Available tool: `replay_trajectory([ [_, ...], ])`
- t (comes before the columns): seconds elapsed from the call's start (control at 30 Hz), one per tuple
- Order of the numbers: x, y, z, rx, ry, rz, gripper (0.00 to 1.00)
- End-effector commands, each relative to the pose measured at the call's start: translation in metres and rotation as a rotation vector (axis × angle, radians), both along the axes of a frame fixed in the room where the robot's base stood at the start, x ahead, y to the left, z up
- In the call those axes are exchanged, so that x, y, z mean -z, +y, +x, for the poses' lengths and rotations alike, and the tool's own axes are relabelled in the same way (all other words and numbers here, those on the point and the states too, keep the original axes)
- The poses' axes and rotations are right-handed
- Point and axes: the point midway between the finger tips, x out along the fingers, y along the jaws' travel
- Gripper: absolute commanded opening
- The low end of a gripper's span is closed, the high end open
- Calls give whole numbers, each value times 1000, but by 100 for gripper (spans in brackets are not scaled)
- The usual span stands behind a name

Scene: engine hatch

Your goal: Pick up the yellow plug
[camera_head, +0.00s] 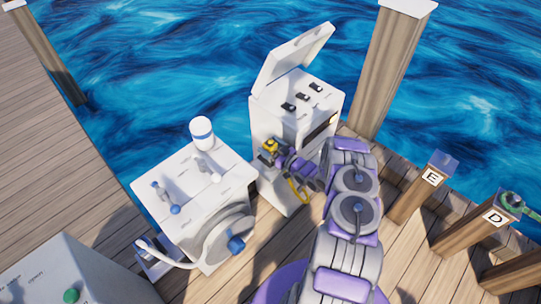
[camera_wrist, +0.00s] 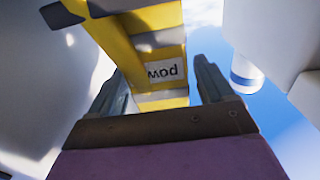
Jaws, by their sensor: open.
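The yellow plug (camera_head: 270,146) is at the front face of the tall white cabinet (camera_head: 292,125), below its raised lid. In the wrist view the plug (camera_wrist: 158,48) is a yellow and grey block with a white label, upside down in the picture. My gripper (camera_head: 273,157) is right at the plug. In the wrist view my gripper (camera_wrist: 158,78) is open, with one finger on each side of the plug's lower part. Gaps show beside the plug, and I cannot tell whether either finger touches it. The plug's far side is hidden.
A white box (camera_head: 195,205) with levers, a blue-handled wheel and a white hose stands left of the cabinet. A white and blue cylinder (camera_head: 202,133) stands on it. Wooden posts marked E (camera_head: 425,188) and D (camera_head: 480,225) are at right. Water lies beyond the dock's edge.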

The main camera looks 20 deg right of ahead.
Motion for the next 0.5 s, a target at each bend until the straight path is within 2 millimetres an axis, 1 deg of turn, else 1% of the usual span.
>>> replay_trajectory([
  [0.27, 0, -2, 2, 1, 1, 5, 80],
  [0.5, 0, -2, 2, 1, 1, 5, 57],
])
